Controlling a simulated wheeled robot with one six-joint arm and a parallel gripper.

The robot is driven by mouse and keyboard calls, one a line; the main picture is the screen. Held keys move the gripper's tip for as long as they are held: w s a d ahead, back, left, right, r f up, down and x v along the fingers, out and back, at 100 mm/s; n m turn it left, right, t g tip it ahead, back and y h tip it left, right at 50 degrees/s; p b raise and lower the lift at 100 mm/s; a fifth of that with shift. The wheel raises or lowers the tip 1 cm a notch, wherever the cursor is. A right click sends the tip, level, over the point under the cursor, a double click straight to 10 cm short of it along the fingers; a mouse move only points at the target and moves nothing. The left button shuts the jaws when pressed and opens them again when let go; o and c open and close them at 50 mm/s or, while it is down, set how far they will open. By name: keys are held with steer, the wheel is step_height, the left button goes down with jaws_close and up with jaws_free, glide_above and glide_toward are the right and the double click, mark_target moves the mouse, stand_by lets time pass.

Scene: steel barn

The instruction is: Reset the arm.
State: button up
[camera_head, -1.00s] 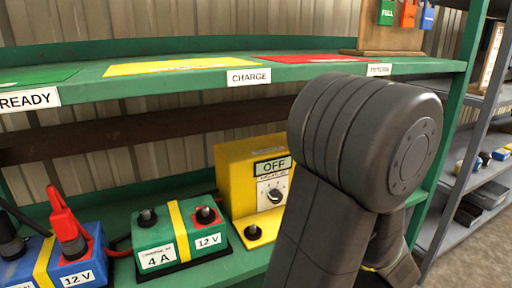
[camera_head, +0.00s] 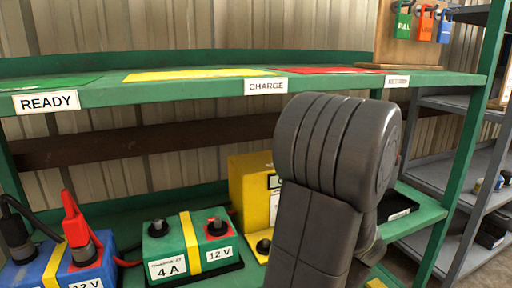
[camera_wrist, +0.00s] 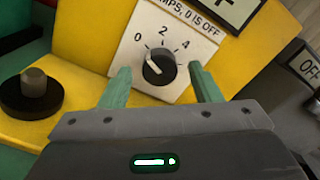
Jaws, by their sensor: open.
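My gripper (camera_wrist: 158,70) is open, its two green fingers apart on either side of the black dial knob (camera_wrist: 159,68) in the wrist view. I see nothing held; whether the fingers touch the knob I cannot tell. The knob sits on a white plate marked 0, 2, 4 on the yellow charger (camera_wrist: 95,30). In the head view my grey arm stands in front of the charger (camera_head: 250,185) and hides its dial and my gripper.
A green battery (camera_head: 165,243) and a blue battery with clamps (camera_head: 45,272) stand left of the charger on the lower shelf. The upper green shelf (camera_head: 200,88) has coloured mats. Grey shelving (camera_head: 450,170) stands right.

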steer(key=shift+w+a, duration=0.15)
steer(key=shift+w, duration=0.15)
steer(key=p+v, duration=0.2)
steer(key=v, duration=1.2)
steer(key=b+x, duration=0.2)
steer(key=x, duration=1.1)
steer(key=shift+w+a, duration=0.15)
steer(key=shift+w, duration=0.1)
steer(key=shift+w+a+r+p, duration=0.1)
steer(key=shift+w+r+p, duration=0.15)
steer(key=shift+p, duration=0.25)
steer(key=m+p, duration=1.2)
steer(key=shift+f+m+p, duration=0.2)
steer(key=shift+m+p, duration=0.45)
steer(key=shift+m, duration=0.25)
